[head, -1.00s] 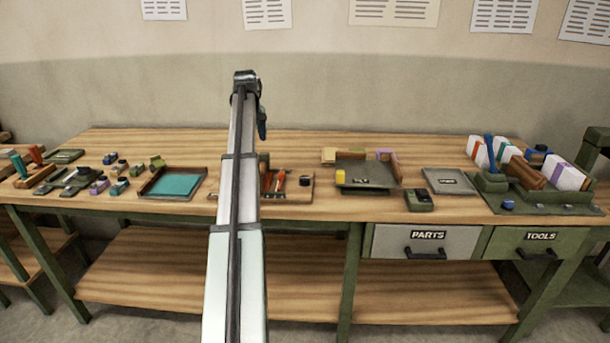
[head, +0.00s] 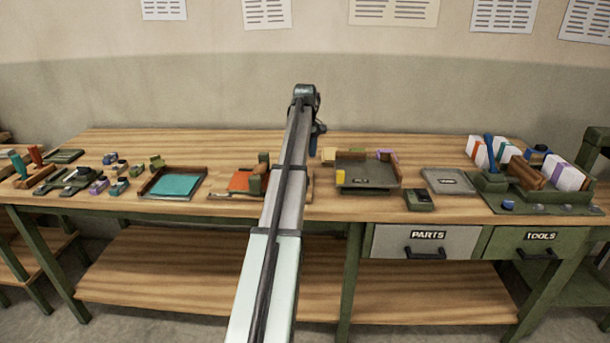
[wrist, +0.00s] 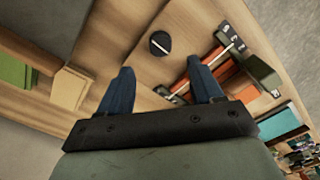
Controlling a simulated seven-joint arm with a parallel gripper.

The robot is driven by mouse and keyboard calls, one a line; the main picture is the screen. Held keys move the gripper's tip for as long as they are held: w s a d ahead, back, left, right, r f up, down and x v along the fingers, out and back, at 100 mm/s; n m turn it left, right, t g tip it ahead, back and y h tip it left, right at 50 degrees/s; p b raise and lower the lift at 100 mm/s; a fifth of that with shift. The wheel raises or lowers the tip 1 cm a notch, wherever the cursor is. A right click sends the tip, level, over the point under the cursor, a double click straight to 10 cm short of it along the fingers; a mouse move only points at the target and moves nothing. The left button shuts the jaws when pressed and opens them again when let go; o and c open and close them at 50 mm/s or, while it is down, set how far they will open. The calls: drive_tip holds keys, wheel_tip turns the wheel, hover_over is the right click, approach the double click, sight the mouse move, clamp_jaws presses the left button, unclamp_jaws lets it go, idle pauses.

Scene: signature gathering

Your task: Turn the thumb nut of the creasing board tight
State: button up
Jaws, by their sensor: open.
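The creasing board (head: 226,195) is a wooden board with an orange sheet (head: 239,181) and a dark green block, near the middle of the bench. My arm hides part of it in the head view. In the wrist view, the thumb nut (wrist: 159,43) is a round black knob with a white line across its top. It sits on the wooden board (wrist: 185,22) beside the orange pieces (wrist: 226,62). My gripper (wrist: 160,67) is open and empty, with its two blue fingers apart. The nut shows just beyond the gap between the fingertips, apart from both. In the head view, my gripper (head: 317,139) is above the bench.
Right of the board stands a dark tray (head: 368,178) with wooden edges and small blocks. A teal-lined tray (head: 174,186) lies to the left. A small dark green box (head: 419,200) and a grey plate (head: 449,181) lie further right. The bench's back strip is clear.

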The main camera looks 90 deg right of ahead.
wheel_tip(320, 180, down, 8)
drive_tip(key=shift+f, duration=0.2)
drive_tip(key=shift+c, duration=0.3)
drive_tip(key=c, duration=1)
